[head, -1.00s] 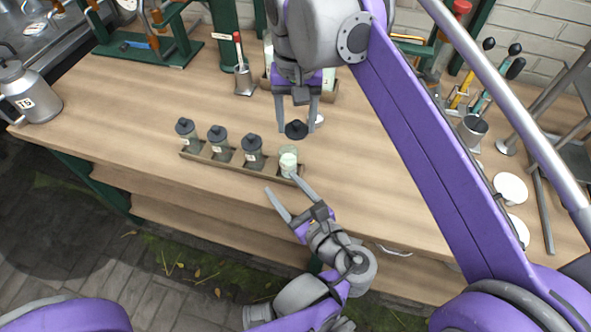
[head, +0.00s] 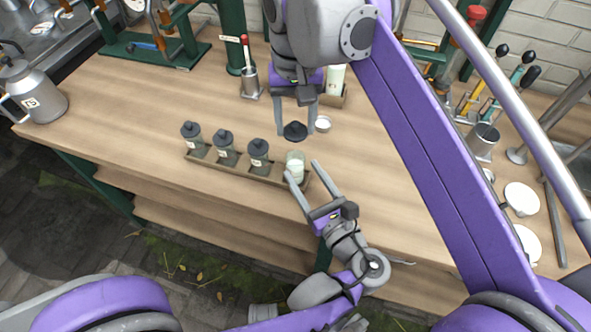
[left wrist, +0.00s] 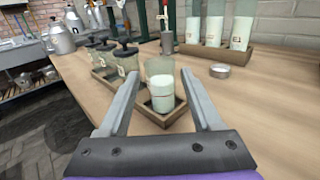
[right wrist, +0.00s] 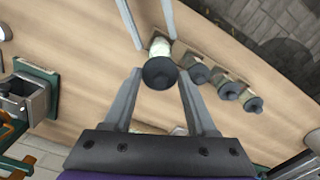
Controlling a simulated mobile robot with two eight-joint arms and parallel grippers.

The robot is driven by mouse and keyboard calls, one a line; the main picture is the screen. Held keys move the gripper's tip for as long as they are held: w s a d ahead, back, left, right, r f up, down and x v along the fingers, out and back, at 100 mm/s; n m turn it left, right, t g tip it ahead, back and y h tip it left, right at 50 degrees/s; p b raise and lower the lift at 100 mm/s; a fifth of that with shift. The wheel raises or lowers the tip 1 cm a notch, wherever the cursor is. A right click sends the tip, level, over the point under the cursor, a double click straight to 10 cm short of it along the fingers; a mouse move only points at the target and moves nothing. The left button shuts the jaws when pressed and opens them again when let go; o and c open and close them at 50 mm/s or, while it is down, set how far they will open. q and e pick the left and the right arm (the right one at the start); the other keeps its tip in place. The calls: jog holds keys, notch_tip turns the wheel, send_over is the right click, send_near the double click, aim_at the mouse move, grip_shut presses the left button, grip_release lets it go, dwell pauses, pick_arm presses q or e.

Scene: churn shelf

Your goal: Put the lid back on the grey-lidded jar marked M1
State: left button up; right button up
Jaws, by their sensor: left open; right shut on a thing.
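An open glass jar with pale contents (head: 295,167) stands at the right end of a wooden rack (head: 222,165); I cannot read a mark on it. It also shows in the left wrist view (left wrist: 162,92). My left gripper (head: 302,169) is open, its fingers pointing at the jar from the front, one towards each side; contact is not visible. My right gripper (head: 295,132) is shut on a dark grey lid (head: 294,131), held above and slightly behind the jar. In the right wrist view the lid (right wrist: 159,73) partly covers the jar (right wrist: 160,46).
Several dark-lidded jars (head: 226,146) stand in the rack left of the open jar. A small round metal piece (head: 323,124) lies behind it. Tall pale jars (left wrist: 240,32) stand in a back rack. A metal can (head: 38,98) is far left.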

aim_at(292, 155)
pick_arm(q)
jog(key=x, duration=0.8)
grip_shut()
dwell(0.4)
